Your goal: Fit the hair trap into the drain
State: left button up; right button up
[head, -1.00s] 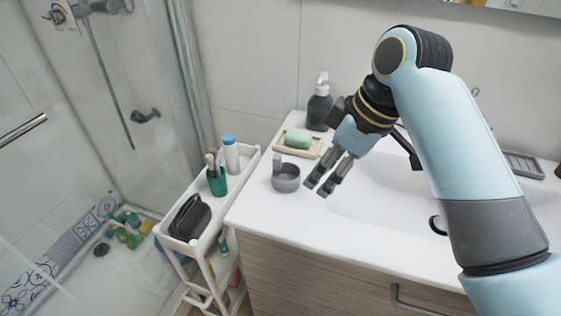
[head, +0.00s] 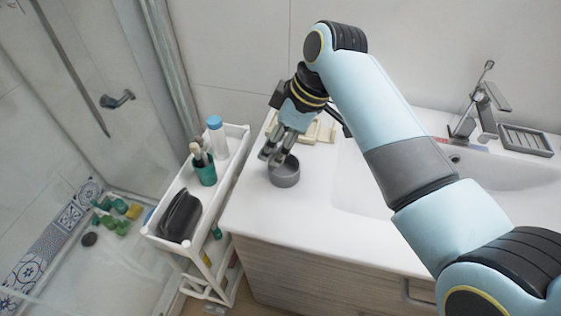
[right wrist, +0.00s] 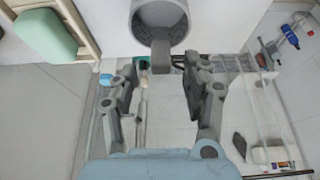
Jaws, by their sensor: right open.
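The hair trap is a grey round cup (head: 285,174) on the white counter, near its left front edge. In the right wrist view it shows at the top as a hollow cup (right wrist: 160,14) with a flat tab pointing towards my fingers. My right gripper (head: 271,157) is just above the trap's rim at its back left. In the right wrist view its two fingers (right wrist: 160,75) are apart, with the tab's end between or just ahead of their tips; I cannot tell about contact. My right arm crosses the basin. A round dark hole (head: 455,157) shows in the basin's back wall. The basin floor is partly hidden. My left gripper is not in view.
A white cart (head: 163,216) stands left of the counter with a green cup (head: 205,170), a blue-capped bottle (head: 217,139) and a black holder (head: 181,214). Behind my gripper, the soap dish is partly hidden; its green soap (right wrist: 46,36) shows. The tap (head: 478,108) is right.

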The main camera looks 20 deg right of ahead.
jog(key=shift+x, duration=1.15)
jog(key=shift+f, duration=0.15)
jog(key=c, duration=0.4)
grip_shut()
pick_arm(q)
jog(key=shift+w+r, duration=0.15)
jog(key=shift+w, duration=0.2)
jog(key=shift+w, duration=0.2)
